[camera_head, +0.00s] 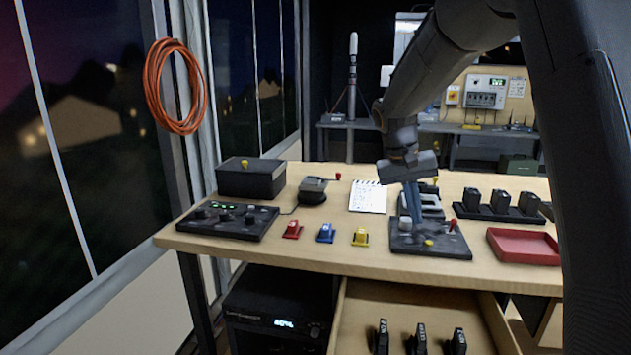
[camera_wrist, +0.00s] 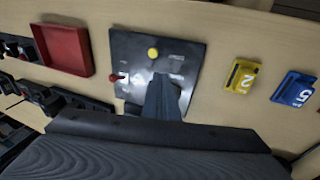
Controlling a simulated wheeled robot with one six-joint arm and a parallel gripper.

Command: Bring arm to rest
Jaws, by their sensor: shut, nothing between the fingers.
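My arm reaches from the upper right of the head view over the wooden desk (camera_head: 310,248). My gripper (camera_head: 414,215) points down above the dark control panel (camera_head: 455,249), its fingers together and empty. In the wrist view my gripper (camera_wrist: 165,85) shows in front of the same panel (camera_wrist: 130,48). The panel carries a yellow knob (camera_wrist: 153,54) and a red-tipped lever (camera_wrist: 117,78). I cannot tell whether the fingertips touch the panel. Part of the panel is hidden behind my gripper.
Red, blue and yellow blocks (camera_head: 360,237) stand left of the panel. A red tray (camera_head: 523,246) lies right of it, with a dark rack (camera_head: 500,208) behind. A notepad (camera_head: 368,197) and black box (camera_head: 250,178) are farther back. An open drawer (camera_head: 400,296) juts out below.

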